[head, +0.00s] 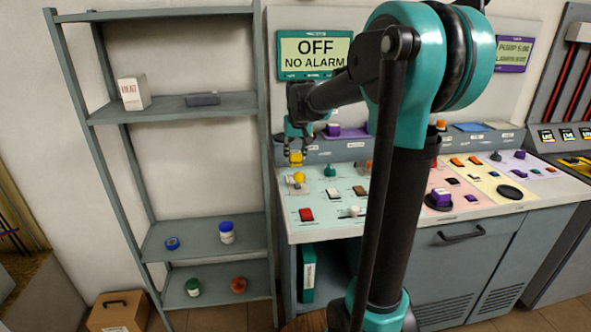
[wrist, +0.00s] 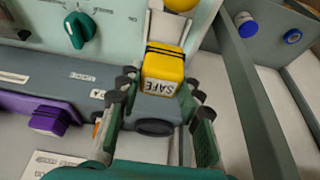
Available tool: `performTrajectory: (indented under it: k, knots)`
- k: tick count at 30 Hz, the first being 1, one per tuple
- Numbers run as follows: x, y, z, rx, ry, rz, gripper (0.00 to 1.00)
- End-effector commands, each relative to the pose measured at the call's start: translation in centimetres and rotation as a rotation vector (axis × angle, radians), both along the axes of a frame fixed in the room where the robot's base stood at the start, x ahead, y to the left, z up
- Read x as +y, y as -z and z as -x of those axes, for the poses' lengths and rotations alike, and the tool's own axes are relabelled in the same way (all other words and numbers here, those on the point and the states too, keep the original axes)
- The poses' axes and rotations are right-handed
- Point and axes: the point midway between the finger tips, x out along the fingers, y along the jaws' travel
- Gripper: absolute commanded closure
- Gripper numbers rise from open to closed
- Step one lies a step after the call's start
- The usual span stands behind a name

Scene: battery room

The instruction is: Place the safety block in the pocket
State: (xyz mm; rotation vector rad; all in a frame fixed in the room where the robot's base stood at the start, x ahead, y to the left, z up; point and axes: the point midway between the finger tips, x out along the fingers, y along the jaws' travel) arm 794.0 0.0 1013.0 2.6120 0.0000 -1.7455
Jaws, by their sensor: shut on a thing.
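The yellow safety block (wrist: 164,70), lettered SAFE with dark bands, sits between the fingers of my gripper (wrist: 162,90) in the wrist view. In the head view the block (head: 296,158) hangs below my gripper (head: 297,148), above the console's left back corner. My gripper is shut on it. A dark rounded shape (wrist: 155,127) lies beyond the block between the fingers; I cannot tell whether it is the pocket. The grey back ledge (wrist: 50,90) marked MODE runs beside the fingers.
A yellow knob (head: 299,177) and a green knob (head: 330,171) stand on the console close by. A purple block (head: 333,129) sits on the ledge to the right. A shelf rack (head: 262,190) stands left of the console. The display (head: 314,54) reads OFF, NO ALARM.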

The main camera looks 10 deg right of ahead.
Motion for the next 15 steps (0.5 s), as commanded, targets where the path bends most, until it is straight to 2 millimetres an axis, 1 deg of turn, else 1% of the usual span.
performTrajectory:
  k: [1, 2, 8, 12, 15]
  knots:
    - [0.0, 0.8, 0.0, 0.000, 0.000, 0.000, 0.94]
    - [0.0, 1.2, -0.1, 0.000, 0.000, 0.000, 0.94]
    - [0.0, 2.7, 0.0, 0.000, 0.000, 0.000, 0.94]
    - [0.0, 4.6, -0.1, 0.000, 0.000, 0.000, 0.94]
    - [0.0, 5.7, 0.0, 0.000, 0.000, 0.000, 0.94]
